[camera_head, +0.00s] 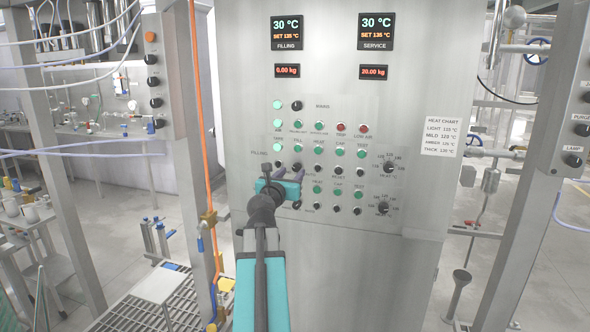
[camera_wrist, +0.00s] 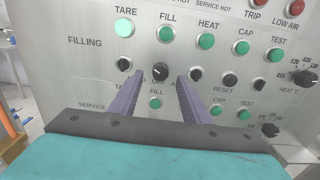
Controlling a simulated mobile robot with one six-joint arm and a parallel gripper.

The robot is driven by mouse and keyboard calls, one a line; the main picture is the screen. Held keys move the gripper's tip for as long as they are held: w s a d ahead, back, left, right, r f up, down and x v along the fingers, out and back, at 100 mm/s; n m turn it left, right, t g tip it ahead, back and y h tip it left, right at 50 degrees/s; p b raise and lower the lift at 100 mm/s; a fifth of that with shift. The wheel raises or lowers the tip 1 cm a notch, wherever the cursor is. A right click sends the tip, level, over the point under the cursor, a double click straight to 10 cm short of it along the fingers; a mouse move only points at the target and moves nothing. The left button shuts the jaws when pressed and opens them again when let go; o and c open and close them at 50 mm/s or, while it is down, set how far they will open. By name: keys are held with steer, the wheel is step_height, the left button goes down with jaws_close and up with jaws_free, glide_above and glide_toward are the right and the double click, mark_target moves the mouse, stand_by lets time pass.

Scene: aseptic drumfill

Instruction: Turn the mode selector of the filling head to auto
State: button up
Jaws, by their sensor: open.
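The steel control cabinet (camera_head: 350,270) carries rows of buttons and black knobs. In the wrist view, the filling row has a black selector knob (camera_wrist: 160,70) below the green FILL button (camera_wrist: 166,34). Part of an OFF label shows under this knob; the rest of its lettering is hidden or unclear, so I cannot confirm its setting. My gripper (camera_wrist: 161,78) is open, with one purple finger on each side of that knob in the picture. I cannot tell whether the fingers touch it. In the head view, my gripper (camera_head: 288,174) is in front of the panel and hides part of this row.
Other knobs stand close by, one on the left (camera_wrist: 124,64) and one on the right (camera_wrist: 195,74). The lit TARE button (camera_wrist: 125,27) is at upper left. A service row with another green button (camera_wrist: 156,102) lies below. An orange hose (camera_head: 201,110) hangs left of the cabinet.

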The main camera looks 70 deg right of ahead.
mark_target(295, 170)
steer(key=shift+d, duration=1.55)
steer(key=c, duration=1)
steer(key=shift+w+d+r, duration=0.15)
steer(key=shift+w+d, duration=0.05)
steer(key=shift+d, duration=0.05)
steer(key=shift+c, duration=0.2)
steer(key=shift+s+f, duration=0.1)
steer(key=shift+f, duration=0.15)
steer(key=shift+a, duration=0.15)
